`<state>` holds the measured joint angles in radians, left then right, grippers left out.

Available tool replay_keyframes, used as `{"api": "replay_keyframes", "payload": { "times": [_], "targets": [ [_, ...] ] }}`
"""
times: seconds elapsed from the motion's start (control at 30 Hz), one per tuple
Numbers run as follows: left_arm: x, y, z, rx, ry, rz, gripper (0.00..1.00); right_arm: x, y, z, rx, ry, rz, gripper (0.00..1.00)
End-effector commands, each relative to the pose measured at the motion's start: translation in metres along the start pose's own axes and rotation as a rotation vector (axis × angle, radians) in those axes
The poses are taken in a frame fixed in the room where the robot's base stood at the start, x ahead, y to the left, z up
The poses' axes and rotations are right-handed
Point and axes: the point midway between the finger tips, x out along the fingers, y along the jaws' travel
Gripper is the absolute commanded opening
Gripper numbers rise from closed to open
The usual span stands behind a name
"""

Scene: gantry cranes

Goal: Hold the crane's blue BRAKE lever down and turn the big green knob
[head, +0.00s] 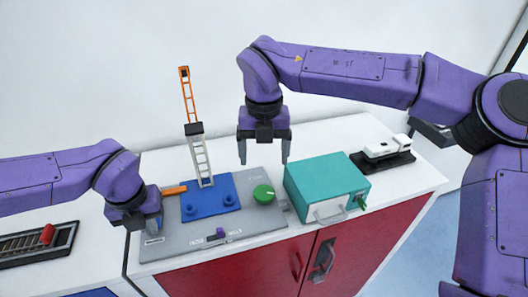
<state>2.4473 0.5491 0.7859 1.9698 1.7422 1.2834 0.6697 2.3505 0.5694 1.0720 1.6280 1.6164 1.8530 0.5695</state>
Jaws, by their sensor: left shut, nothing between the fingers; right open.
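The crane (200,160) stands on a blue base with a white lattice mast and a raised orange boom. Its base sits on a grey panel (185,246). The big green knob (264,193) is on the panel, right of the blue base. My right gripper (264,158) is open and empty, pointing down above the knob, apart from it. My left gripper (152,226) is shut, low over the panel's left end, just above a small label. The blue BRAKE lever cannot be made out; my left gripper covers that area, so whether they touch cannot be told.
A teal box (322,182) with a front handle stands close right of the knob. A white model (385,147) on a black stand is further right. A small slider (216,236) sits at the panel's front. A black track tray (36,245) lies far left. Red cabinet doors (245,272) are below.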

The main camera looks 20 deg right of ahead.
Motion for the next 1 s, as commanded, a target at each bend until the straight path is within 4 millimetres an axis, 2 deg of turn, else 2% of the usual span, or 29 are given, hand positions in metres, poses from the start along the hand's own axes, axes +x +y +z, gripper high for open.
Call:
{"api": "replay_keyframes", "payload": {
  "times": [0.37, 0.47, 0.57, 0.63, 0.8, 1.0],
  "targets": [
    [-0.006, 0.000, 0.001, -0.001, -0.001, 0.000, 0.00, 0.000, 0.000, 0.000, 0.000, 0.000, 0.000, 0.83],
    [-0.020, 0.000, 0.003, -0.003, -0.003, -0.001, 0.00, 0.000, 0.000, 0.000, 0.000, 0.000, 0.000, 0.83],
    [-0.043, 0.001, 0.006, -0.002, -0.004, -0.002, 0.00, 0.000, 0.000, 0.000, 0.000, 0.000, 0.000, 0.83],
    [-0.057, 0.000, 0.008, -0.003, -0.007, -0.001, 0.00, 0.011, 0.000, 0.000, 0.000, 0.000, 0.000, 0.83],
    [-0.098, 0.000, 0.012, -0.003, -0.006, -0.001, 0.00, 0.021, 0.000, 0.000, 0.000, 0.000, 0.000, 0.83],
    [-0.131, 0.000, 0.015, -0.001, -0.002, 0.000, 0.00, 0.027, 0.000, 0.000, 0.000, 0.000, 0.000, 0.83]
  ]
}}
